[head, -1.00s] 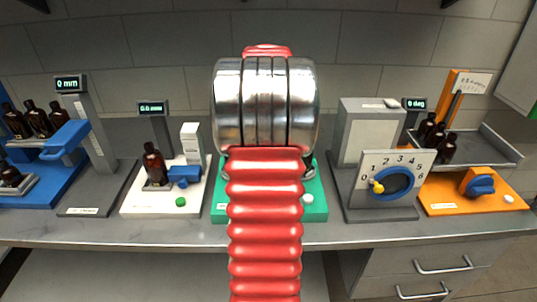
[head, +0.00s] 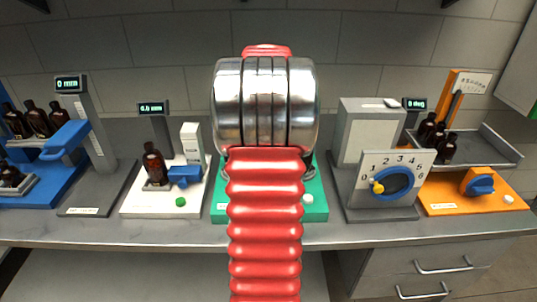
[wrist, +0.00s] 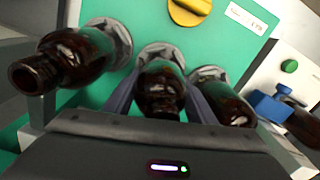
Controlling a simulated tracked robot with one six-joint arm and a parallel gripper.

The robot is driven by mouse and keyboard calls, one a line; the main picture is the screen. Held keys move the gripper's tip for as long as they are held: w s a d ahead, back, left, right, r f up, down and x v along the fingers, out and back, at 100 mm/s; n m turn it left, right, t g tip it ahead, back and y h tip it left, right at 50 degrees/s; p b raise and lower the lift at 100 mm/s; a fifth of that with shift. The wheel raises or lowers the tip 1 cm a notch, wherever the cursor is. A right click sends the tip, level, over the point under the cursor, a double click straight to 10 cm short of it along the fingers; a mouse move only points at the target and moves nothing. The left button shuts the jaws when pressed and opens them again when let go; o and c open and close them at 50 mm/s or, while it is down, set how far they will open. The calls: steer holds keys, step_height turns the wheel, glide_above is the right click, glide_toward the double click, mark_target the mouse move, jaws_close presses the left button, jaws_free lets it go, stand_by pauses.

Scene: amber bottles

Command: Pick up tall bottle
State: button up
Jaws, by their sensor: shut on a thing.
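In the wrist view three dark amber bottles stand in a row by grey round seats on a green station (wrist: 215,50). My gripper (wrist: 160,103) is shut on the middle bottle (wrist: 163,88), with one dark finger on each side of it. The left bottle (wrist: 72,62) reaches closer to the camera and looks larger. The right bottle (wrist: 222,97) is just outside the right finger and partly hidden by it. In the head view my arm hides the gripper and these bottles.
A yellow knob (wrist: 189,8) sits on the green station. To its left in the head view is a white station (head: 150,200) with one bottle (head: 154,164). A grey dial unit (head: 385,180) and an orange station (head: 450,200) are to the right.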

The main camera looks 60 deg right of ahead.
steer(key=shift+w, duration=0.1)
steer(key=c, duration=0.3)
step_height(320, 180, up, 10)
stand_by(0.6)
stand_by(0.5)
